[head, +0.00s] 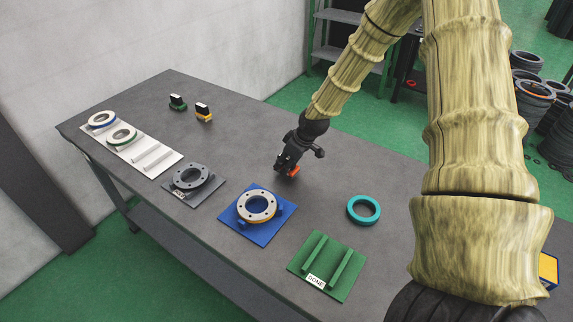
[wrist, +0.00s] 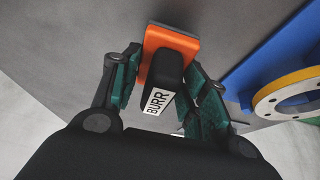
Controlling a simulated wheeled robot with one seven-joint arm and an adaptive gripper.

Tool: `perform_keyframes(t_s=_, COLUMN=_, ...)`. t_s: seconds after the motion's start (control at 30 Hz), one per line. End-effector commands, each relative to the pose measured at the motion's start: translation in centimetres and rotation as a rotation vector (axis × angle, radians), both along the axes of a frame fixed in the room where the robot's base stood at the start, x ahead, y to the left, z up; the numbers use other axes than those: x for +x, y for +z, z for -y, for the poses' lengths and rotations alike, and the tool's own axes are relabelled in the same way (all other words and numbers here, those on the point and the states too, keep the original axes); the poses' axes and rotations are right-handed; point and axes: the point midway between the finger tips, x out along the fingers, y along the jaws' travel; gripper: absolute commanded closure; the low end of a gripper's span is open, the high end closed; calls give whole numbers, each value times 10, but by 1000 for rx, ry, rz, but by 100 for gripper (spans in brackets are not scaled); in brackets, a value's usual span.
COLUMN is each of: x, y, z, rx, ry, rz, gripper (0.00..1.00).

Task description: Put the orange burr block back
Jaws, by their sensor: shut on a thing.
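The orange burr block (head: 293,170) is between the fingers of my gripper (head: 284,163), near the middle of the table. In the wrist view the block (wrist: 170,40) shows an orange base and a black handle with a white label reading BURR. My gripper (wrist: 165,85) is shut on the black handle, a green-padded finger on each side. From these views I cannot tell whether the block touches the table. A green block (head: 177,103) and a yellow block (head: 203,113), both with black handles, stand at the back left of the table.
A blue fixture (head: 242,232) with a flanged ring lies in front of my gripper. A teal ring (head: 363,210), a green DONE rack (head: 345,290), a grey plate (head: 180,198) with a dark flange and a white rack (head: 170,172) with rings stand around. The table's back middle is bare.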

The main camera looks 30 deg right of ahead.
Motion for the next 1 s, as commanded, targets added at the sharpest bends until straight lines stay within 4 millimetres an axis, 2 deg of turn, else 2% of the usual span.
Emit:
perform_keyframes(t_s=0.2, x=1, y=-14, z=0, rx=0, ry=1, rz=1, gripper=91)
perform_keyframes(t_s=0.67, x=1, y=-20, z=0, rx=0, ry=1, rz=1, gripper=91)
perform_keyframes(t_s=0.7, x=1, y=-19, z=0, rx=0, ry=1, rz=1, gripper=49)
perform_keyframes(t_s=0.8, x=1, y=-19, z=0, rx=0, ry=1, rz=1, gripper=34)
perform_keyframes(t_s=1.0, x=0, y=-19, z=0, rx=0, ry=1, rz=1, gripper=34)
